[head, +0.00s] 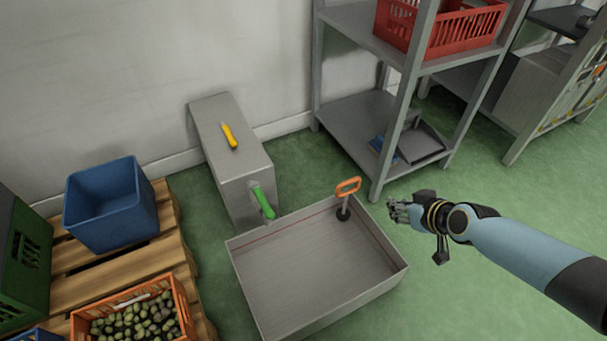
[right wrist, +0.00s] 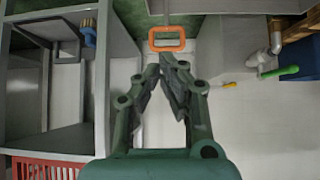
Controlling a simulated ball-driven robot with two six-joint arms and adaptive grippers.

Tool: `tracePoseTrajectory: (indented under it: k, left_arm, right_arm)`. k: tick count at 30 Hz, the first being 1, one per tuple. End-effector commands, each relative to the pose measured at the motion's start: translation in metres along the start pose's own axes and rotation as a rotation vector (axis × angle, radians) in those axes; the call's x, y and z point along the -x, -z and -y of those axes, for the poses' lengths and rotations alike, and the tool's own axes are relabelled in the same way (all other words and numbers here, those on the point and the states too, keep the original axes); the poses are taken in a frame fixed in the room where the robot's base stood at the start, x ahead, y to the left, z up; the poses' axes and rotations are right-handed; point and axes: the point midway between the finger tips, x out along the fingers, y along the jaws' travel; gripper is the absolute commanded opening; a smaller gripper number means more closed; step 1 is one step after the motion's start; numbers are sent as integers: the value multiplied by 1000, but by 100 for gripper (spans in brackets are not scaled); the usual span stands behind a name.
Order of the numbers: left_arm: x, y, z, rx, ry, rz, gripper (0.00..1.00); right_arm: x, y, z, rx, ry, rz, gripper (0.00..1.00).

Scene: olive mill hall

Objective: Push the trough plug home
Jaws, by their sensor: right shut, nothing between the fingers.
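The trough plug has an orange loop handle (head: 339,190) on a thin stem with a dark round base (head: 343,214). It stands upright in the back right corner of the grey trough (head: 295,318). How deep the base sits cannot be told. My right gripper (head: 393,209) is shut and empty, just right of the trough and apart from the plug. In the right wrist view, its closed fingertips (right wrist: 172,60) lie just below the orange handle (right wrist: 167,49) in the picture. My left gripper is not in view.
A grey box (head: 240,165) with a green lever (head: 263,202) and a yellow-handled tool (head: 229,135) stands behind the trough. A metal shelf (head: 358,122) rises behind my gripper. A pallet (head: 143,265) with crates is at left. Green floor is free right of the trough.

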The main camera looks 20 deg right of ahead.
Motion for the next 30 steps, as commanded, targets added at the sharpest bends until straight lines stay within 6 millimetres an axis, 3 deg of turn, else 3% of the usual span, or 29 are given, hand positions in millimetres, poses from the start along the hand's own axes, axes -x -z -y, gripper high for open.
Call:
tracePoseTrajectory:
  k: [1, 2, 6, 9, 14, 25, 27, 30]
  left_arm:
    - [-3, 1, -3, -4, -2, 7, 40]
    - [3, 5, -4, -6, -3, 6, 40]
    - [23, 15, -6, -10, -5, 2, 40]
    - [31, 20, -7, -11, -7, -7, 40]
    - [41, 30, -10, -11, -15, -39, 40]
    - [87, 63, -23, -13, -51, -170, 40]
    - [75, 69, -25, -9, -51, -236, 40]
    - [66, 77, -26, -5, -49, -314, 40]
  right_arm:
    - [-17, 10, -1, 6, 12, -44, 0]
    - [-20, 22, -1, 9, 20, -71, 0]
    - [-27, 62, 0, 15, 43, -157, 0]
    - [-30, 74, 1, 17, 49, -181, 0]
    - [-51, 79, 2, 16, 49, -183, 0]
    - [-132, 88, 6, 15, 49, -177, 0]
    - [-141, 76, 7, 16, 49, -173, 0]
    - [-147, 74, 7, 16, 49, -177, 0]
